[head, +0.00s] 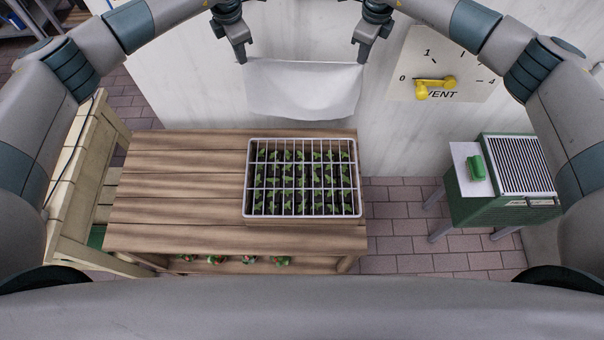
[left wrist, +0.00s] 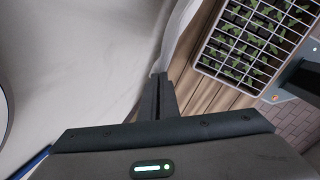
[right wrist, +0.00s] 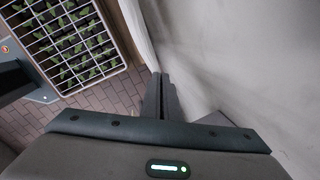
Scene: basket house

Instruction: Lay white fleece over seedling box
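The white fleece (head: 303,92) hangs between my two grippers, sagging in the middle, in front of the pale wall. My left gripper (head: 241,58) is shut on its upper left corner, and my right gripper (head: 362,58) is shut on its upper right corner. The seedling box (head: 249,180) sits on the wooden bench, with green seedlings in dark cells under a white wire grid. Its top is uncovered. The fleece is beyond the box's far edge and apart from it. The box also shows in the left wrist view (left wrist: 204,62) and the right wrist view (right wrist: 118,42).
The wooden bench (head: 170,190) has free room left of the box. Several small plants (head: 248,260) are on a lower shelf. A vent dial (head: 440,65) with a yellow handle is on the wall at right. A green heater-like unit (head: 520,205) stands at right. A wooden frame (head: 75,190) stands at left.

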